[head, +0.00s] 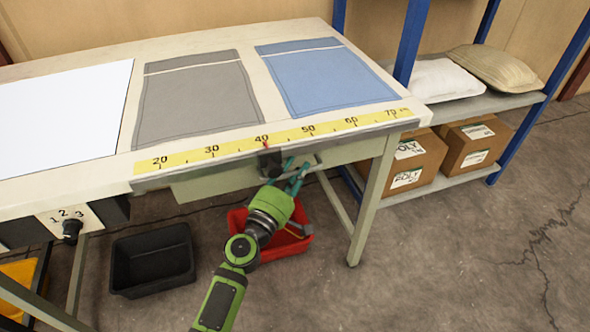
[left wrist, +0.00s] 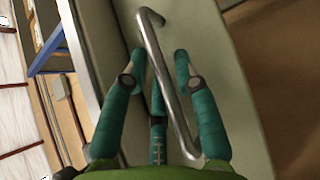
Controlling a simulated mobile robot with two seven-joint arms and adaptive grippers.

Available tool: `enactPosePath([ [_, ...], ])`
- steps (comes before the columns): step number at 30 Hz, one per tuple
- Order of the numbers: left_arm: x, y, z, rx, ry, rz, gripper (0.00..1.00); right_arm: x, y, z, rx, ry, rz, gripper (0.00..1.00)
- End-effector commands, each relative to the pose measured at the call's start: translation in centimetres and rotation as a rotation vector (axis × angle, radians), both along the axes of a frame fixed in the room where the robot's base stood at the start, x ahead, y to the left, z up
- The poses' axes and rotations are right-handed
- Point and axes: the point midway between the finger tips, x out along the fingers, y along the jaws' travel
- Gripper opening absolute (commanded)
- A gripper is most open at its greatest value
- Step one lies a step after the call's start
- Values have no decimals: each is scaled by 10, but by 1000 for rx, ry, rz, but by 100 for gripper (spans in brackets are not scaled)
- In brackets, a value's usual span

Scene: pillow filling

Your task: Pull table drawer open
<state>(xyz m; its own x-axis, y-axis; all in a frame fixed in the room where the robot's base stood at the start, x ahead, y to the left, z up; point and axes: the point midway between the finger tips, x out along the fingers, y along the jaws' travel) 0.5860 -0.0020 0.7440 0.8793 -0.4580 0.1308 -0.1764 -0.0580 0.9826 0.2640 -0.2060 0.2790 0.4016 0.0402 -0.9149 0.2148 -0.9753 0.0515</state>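The table drawer's pale green-grey front (head: 345,151) sits beneath the tabletop's front edge, with no visible gap showing it pulled out. Its metal bar handle (left wrist: 170,80) runs slantwise through the left wrist view. My left gripper (head: 296,172), with teal fingers, is at the drawer front in the head view. In the left wrist view, the left gripper's fingertips (left wrist: 160,60) are apart, with the handle bar between them. I see gaps beside the bar near the tips; contact lower down is unclear. My right gripper is out of view.
The worktable (head: 195,42) carries grey (head: 195,95) and blue (head: 325,78) fabric pieces and a yellow ruler strip (head: 235,147). A red bin (head: 295,245) and a black bin (head: 152,260) stand below. A blue-posted shelf (head: 475,104) is right; floor ahead is clear.

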Motion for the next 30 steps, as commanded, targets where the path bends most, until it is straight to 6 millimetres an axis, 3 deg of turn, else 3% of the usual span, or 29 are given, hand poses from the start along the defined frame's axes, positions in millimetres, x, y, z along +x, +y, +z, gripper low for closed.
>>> enactPosePath([
  [7,1,0,0,0,1,0,30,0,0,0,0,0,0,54],
  [8,1,0,0,0,1,0,22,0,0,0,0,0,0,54],
  [9,1,0,0,0,1,0,6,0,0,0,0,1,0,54],
  [10,1,0,0,1,0,0,0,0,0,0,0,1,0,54],
  [22,-10,-4,0,1,0,0,0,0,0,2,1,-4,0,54],
  [30,-60,-20,-1,2,4,0,0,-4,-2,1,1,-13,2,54],
])
